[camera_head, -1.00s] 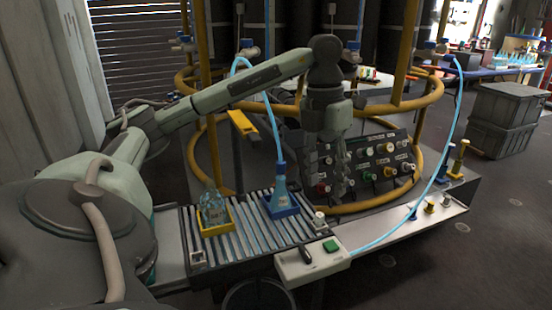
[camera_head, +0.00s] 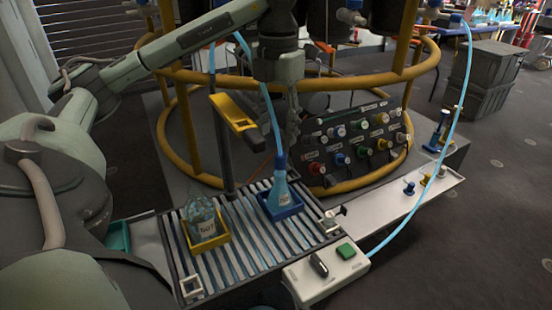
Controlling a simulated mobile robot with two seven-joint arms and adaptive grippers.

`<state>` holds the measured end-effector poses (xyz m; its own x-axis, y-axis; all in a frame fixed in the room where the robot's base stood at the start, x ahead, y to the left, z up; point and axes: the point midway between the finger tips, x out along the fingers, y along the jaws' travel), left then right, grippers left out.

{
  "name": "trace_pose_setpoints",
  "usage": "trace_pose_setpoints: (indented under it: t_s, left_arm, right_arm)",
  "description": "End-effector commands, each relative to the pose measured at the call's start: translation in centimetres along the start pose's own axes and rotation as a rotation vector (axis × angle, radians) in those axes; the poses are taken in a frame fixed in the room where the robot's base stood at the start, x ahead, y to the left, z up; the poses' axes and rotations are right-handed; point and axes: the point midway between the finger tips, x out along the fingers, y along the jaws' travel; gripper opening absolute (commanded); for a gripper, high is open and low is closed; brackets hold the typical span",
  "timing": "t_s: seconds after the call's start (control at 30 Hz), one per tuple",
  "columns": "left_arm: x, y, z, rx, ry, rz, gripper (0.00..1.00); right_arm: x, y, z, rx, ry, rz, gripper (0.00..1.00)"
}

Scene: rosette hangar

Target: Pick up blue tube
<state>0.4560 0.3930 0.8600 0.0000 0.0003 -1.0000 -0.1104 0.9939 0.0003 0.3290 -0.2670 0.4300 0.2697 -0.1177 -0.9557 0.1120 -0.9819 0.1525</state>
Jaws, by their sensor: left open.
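A light blue tube (camera_head: 269,105) rises from the blue stopper of a flask (camera_head: 279,189) of blue liquid in a blue tray (camera_head: 286,213). Its upper part curves left and is partly hidden by my left arm. A second blue tube (camera_head: 462,88) hangs in a long curve from an upper right fitting to the white control box. My left gripper (camera_head: 291,140) points down, open and empty, above the flask and just right of the first tube in the picture. Whether it touches that tube I cannot tell. My right gripper is not in view.
A second flask (camera_head: 201,216) stands in a yellow tray (camera_head: 208,243) on the slatted rack (camera_head: 243,243). A white box (camera_head: 326,276) with a green button sits at its front right. A yellow ring frame (camera_head: 345,186) and a panel of coloured knobs (camera_head: 351,147) stand behind.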

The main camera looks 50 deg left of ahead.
Motion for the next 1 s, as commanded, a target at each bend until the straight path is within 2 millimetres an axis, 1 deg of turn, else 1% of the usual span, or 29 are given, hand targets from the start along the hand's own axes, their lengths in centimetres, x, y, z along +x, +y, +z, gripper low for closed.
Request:
trace_pose_setpoints:
  t_s: [0.03, 0.23, 0.3, 0.4, 0.5, 0.6, 0.77, 0.8, 0.83, 1.0]
  left_arm:
    - [0.7, 0.0, -0.1, 0.0, 0.003, 0.001, 0.47]
    - [2.9, -0.3, 0.0, 0.001, 0.003, 0.0, 0.47]
    - [4.1, -0.5, 0.1, 0.001, 0.005, 0.001, 0.47]
    - [5.6, -0.7, 0.1, 0.0, 0.004, 0.0, 0.47]
    - [6.6, -0.7, 0.2, 0.0, 0.002, 0.0, 0.47]
    - [7.0, -0.7, 0.2, 0.0, 0.0, 0.0, 0.47]
    - [7.0, -0.7, 0.2, 0.0, 0.0, -0.001, 0.47]
    - [7.0, -0.7, 0.2, 0.0, 0.0, -0.001, 0.46]
    - [7.0, -0.7, 0.2, 0.0, 0.0, -0.001, 0.42]
    - [7.0, -0.7, 0.2, 0.0, 0.0, -0.001, 0.21]
  right_arm:
    - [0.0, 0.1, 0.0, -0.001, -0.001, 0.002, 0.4]
    - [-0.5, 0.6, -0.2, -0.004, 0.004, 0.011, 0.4]
    - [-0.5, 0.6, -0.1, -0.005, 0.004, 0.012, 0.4]
    - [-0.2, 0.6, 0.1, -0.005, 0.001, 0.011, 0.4]
    - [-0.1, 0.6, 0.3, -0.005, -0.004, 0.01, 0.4]
    - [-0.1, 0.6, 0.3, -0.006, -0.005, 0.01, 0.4]
    - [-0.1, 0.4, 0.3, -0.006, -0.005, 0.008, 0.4]
    - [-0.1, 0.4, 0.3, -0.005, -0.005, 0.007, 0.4]
    - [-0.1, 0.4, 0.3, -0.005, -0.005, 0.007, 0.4]
    - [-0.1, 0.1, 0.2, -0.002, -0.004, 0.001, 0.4]
